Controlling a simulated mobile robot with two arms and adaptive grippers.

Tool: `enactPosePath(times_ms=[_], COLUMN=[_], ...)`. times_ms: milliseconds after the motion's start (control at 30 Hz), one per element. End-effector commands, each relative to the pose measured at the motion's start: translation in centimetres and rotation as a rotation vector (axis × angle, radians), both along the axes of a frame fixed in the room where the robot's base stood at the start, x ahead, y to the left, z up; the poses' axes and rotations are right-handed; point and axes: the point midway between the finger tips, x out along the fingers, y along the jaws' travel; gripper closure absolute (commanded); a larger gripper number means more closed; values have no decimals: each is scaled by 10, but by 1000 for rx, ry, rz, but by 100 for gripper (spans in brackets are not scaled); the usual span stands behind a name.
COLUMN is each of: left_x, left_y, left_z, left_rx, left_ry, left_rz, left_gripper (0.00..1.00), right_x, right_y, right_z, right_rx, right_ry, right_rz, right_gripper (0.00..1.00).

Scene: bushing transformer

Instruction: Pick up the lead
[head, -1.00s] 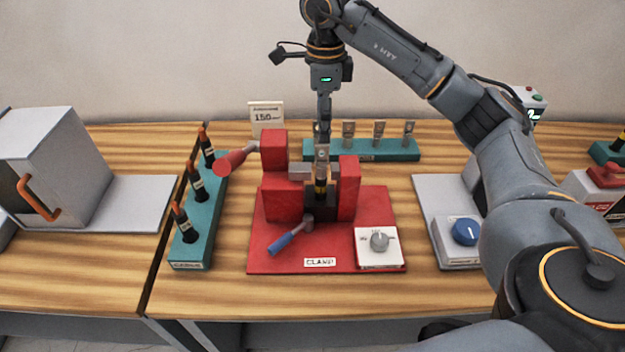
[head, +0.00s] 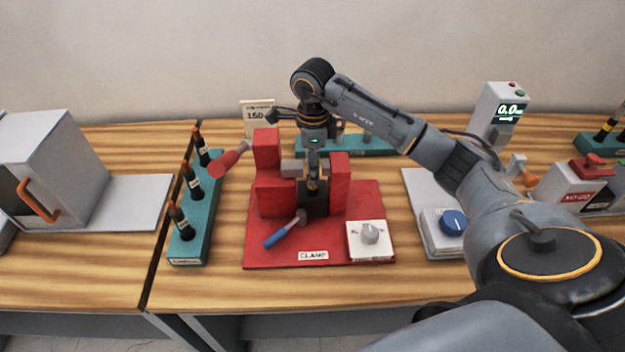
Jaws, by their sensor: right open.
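Several dark leads with orange-brown tips (head: 194,182) stand upright in a teal rack at the left. A dark piece with a yellowish band (head: 312,188) stands upright between the jaws of the red clamp (head: 272,197); I cannot tell for sure that it is a lead too. My right gripper (head: 313,176) points straight down over the clamp, its open fingers at the top of this piece and hiding much of it. Whether the fingers touch it is unclear. My left gripper is out of view.
The clamp has a red-handled lever (head: 229,162), a blue-handled lever (head: 284,235) and a dial box (head: 370,240). A teal rack (head: 370,147) stands behind my right gripper. A grey box with an orange handle (head: 45,160) is at the left. A meter (head: 500,115) stands back right.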

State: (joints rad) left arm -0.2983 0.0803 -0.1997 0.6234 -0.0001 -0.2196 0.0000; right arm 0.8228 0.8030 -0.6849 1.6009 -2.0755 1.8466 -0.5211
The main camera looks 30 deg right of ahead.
Motion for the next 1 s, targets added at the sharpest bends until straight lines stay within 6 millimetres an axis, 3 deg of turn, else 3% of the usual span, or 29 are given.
enactPosePath(times_ms=[200,467,1000], left_x=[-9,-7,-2], left_y=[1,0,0], left_z=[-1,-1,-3], left_rx=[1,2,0], left_ry=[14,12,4], left_rz=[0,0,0], left_gripper=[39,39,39], right_x=[0,0,1], right_y=[0,0,0], right_z=[-1,-1,4], right_rx=[0,0,1], right_ry=[-1,0,-3], right_rz=[0,0,0], right_gripper=[48,100,100])
